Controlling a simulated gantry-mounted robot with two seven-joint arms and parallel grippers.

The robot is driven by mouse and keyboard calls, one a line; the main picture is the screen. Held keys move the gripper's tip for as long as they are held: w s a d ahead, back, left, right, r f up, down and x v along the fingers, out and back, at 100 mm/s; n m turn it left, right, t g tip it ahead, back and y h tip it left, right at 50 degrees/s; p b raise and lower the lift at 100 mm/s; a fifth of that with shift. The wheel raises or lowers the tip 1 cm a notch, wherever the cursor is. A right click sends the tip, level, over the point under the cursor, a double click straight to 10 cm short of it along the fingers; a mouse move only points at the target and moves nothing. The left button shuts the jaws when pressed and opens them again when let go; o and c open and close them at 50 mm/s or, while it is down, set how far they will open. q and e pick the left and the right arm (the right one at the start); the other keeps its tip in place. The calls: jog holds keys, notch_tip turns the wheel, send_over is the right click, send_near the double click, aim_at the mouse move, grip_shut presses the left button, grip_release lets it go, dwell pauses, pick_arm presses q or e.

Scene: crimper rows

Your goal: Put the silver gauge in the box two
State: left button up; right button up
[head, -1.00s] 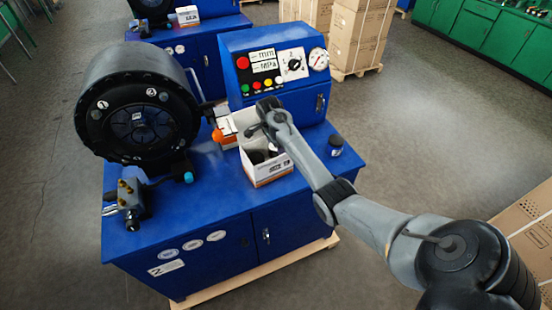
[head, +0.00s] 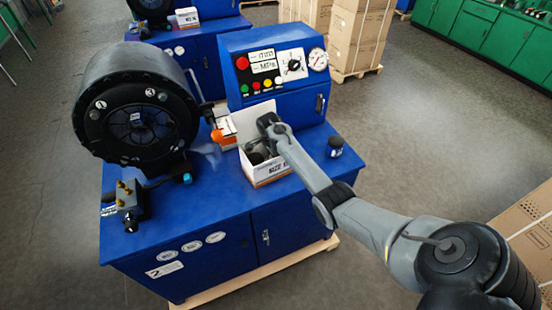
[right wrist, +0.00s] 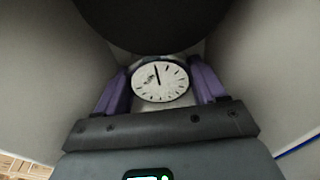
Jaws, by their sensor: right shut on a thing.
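My right gripper (right wrist: 160,90) is shut on the silver gauge (right wrist: 160,82), whose white dial sits between two purple fingers in the right wrist view. In the head view the gripper (head: 262,148) reaches down into an open white box (head: 272,170) on the blue bench marked 2. The gauge itself is hidden or too small to make out there. Pale box walls (right wrist: 45,75) rise on both sides of the gauge in the wrist view. My left gripper is not in view.
A large black crimper head (head: 135,105) stands left of the box, with an orange-tipped part (head: 217,136) between them. A blue control panel (head: 275,70) stands behind. A small dark jar (head: 336,146) is to the right. A dark round shape (right wrist: 150,20) fills the wrist view's top.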

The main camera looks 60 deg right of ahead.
jog(key=shift+f, duration=0.15)
jog(key=o, duration=0.9)
notch_tip(320, 180, up, 12)
jog(key=a+p, duration=0.1)
jog(key=shift+w+a, duration=0.25)
jog(key=shift+w, duration=0.2)
